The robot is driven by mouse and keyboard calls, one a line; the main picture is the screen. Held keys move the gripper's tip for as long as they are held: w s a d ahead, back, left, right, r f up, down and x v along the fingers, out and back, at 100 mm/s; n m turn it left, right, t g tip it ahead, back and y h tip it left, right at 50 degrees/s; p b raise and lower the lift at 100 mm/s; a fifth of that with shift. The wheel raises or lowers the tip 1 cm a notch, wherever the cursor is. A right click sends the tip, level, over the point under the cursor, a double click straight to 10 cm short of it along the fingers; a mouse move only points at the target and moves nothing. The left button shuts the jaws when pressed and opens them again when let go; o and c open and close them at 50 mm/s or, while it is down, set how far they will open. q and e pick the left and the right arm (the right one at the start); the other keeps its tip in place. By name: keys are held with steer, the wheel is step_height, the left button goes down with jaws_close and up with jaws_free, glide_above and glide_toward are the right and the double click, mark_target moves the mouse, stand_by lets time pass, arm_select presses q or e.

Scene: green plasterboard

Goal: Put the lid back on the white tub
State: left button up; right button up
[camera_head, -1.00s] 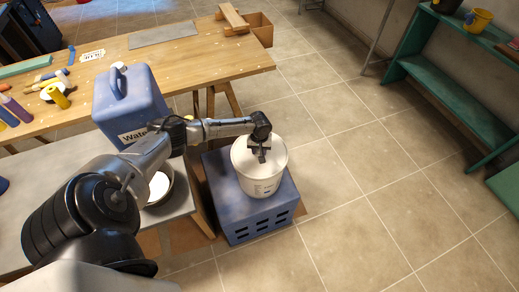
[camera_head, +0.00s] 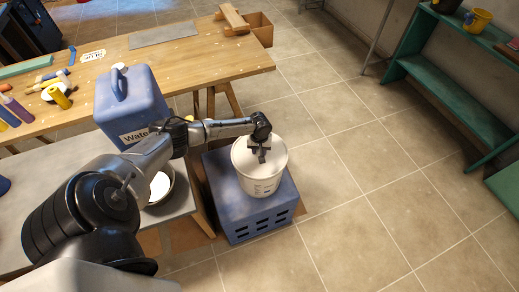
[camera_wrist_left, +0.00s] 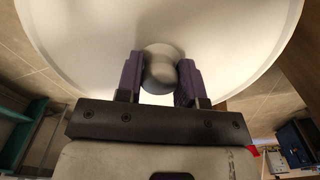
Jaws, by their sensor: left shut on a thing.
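The white tub (camera_head: 261,187) stands upright on a blue crate (camera_head: 222,188). The white lid (camera_head: 275,147) lies over the tub's mouth and looks about level. My left gripper (camera_head: 261,153) is above the middle of the lid. In the left wrist view its fingers (camera_wrist_left: 161,80) are shut on the round grey knob (camera_wrist_left: 160,68) of the lid, and the lid's broad white disc (camera_wrist_left: 85,45) fills the upper part. The lid hides the tub's mouth, and I cannot tell whether its rim is fully seated. My right gripper is not in view.
A blue water container (camera_head: 130,100) stands left of the tub, behind my left arm. A wooden workbench (camera_head: 190,65) with tools is at the back left, a grey table (camera_head: 30,215) at the left. Green shelves (camera_head: 450,95) stand at the right. The tiled floor (camera_head: 370,190) right of the crate is clear.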

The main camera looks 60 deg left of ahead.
arm_select(q)
steer(key=o, duration=1.5)
steer(key=shift+r, duration=0.2)
steer(key=shift+r+p, duration=1.35)
steer(key=shift+p, duration=0.45)
steer(key=shift+r+p, duration=2)
steer(key=shift+p, duration=0.4)
